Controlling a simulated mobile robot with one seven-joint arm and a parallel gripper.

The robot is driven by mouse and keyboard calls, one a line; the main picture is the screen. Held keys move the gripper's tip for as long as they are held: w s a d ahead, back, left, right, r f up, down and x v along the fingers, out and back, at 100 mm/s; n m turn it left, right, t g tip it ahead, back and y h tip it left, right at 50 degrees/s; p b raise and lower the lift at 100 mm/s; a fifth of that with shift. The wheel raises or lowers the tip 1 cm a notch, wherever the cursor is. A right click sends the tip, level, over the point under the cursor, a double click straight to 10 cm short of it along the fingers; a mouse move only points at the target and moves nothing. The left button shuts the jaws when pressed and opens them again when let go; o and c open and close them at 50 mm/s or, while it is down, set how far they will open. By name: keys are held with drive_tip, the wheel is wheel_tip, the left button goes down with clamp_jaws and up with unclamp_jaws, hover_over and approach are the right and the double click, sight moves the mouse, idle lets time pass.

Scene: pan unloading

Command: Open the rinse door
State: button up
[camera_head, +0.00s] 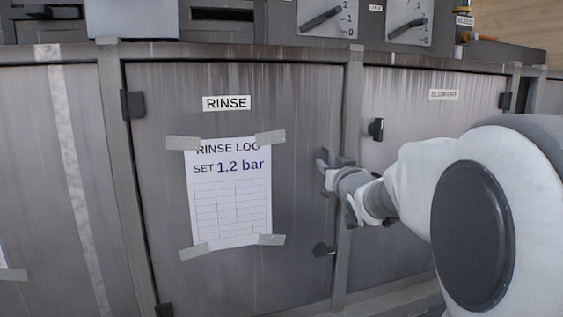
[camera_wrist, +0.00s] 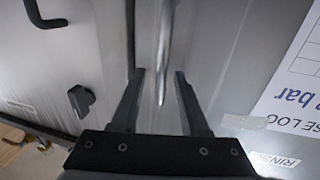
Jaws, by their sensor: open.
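The rinse door (camera_head: 160,180) is a grey metal panel that looks shut in its frame. It carries a RINSE label (camera_head: 227,103) and a taped rinse log (camera_head: 230,192). Its dark hinges (camera_head: 132,104) are on the left side. My gripper (camera_head: 328,178) is at the door's right edge, in front of the post. In the wrist view its two dark fingers (camera_wrist: 157,103) are apart, and the end of a shiny metal bar handle (camera_wrist: 164,50) lies between them. I see a gap on both sides of the bar.
The neighbouring door (camera_head: 400,200) on the right has a black knob (camera_head: 376,128), also in the wrist view (camera_wrist: 80,98). The front of the rinse door is clear.

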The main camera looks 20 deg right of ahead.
clamp_jaws()
idle(0.3)
idle(1.2)
